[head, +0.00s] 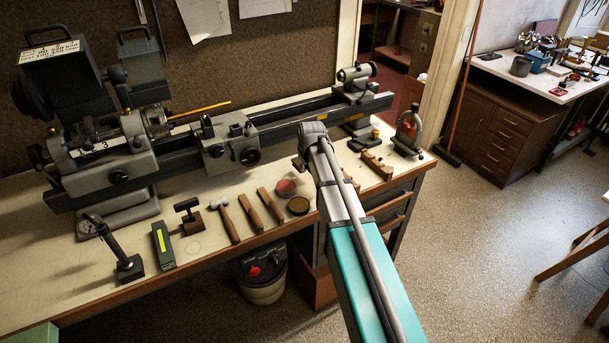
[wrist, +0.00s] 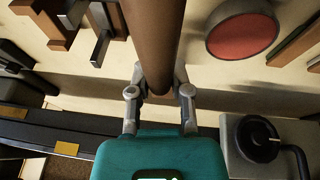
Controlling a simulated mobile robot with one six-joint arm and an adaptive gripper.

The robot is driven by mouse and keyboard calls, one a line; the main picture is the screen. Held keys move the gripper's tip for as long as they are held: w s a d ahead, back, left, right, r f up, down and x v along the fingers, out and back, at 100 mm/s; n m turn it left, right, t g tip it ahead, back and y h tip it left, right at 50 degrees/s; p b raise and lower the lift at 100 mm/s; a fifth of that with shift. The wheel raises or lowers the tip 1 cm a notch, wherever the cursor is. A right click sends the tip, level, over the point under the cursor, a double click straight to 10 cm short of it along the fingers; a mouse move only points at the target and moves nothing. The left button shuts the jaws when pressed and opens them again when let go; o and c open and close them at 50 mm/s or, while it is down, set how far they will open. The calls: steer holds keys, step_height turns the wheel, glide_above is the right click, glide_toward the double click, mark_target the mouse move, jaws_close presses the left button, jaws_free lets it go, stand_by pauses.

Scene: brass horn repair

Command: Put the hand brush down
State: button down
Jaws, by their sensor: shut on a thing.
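In the wrist view, my gripper (wrist: 160,92) is shut on a smooth brown wooden handle (wrist: 155,40), taken to be the hand brush. The handle runs from between the fingers up out of the top of the frame. Its bristles are not in view. In the head view, my arm ends over the bench (head: 215,262), in front of the lathe bed and right of the red tin (head: 286,187). The arm covers the gripper and most of what it holds there. I cannot tell whether the brush touches the bench.
The lathe (head: 215,145) runs along the back. Wooden blocks (head: 377,165) and a clamp-like stand (head: 408,132) are right. Bare bench top lies at the front left.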

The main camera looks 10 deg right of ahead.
steer(key=shift+w+a+f+b, duration=0.1)
steer(key=shift+w+f+b, duration=0.25)
steer(key=shift+f+b, duration=1.6)
steer(key=shift+f, duration=0.05)
steer(key=shift+f, duration=0.1)
steer(key=c, duration=0.5)
jaws_free()
steer(key=shift+c, duration=0.2)
steer(key=shift+r, duration=0.2)
steer(key=p+v, duration=1.1)
steer(key=shift+r, duration=0.4)
steer(key=shift+s, duration=0.15)
steer(key=s+m+g, duration=0.3)
steer(key=s+m, duration=0.1)
steer(key=s, duration=2.1)
steer(key=shift+a+f+m+g, duration=0.25)
steer(key=shift+f+m+g, duration=0.15)
steer(key=shift+f, duration=0.1)
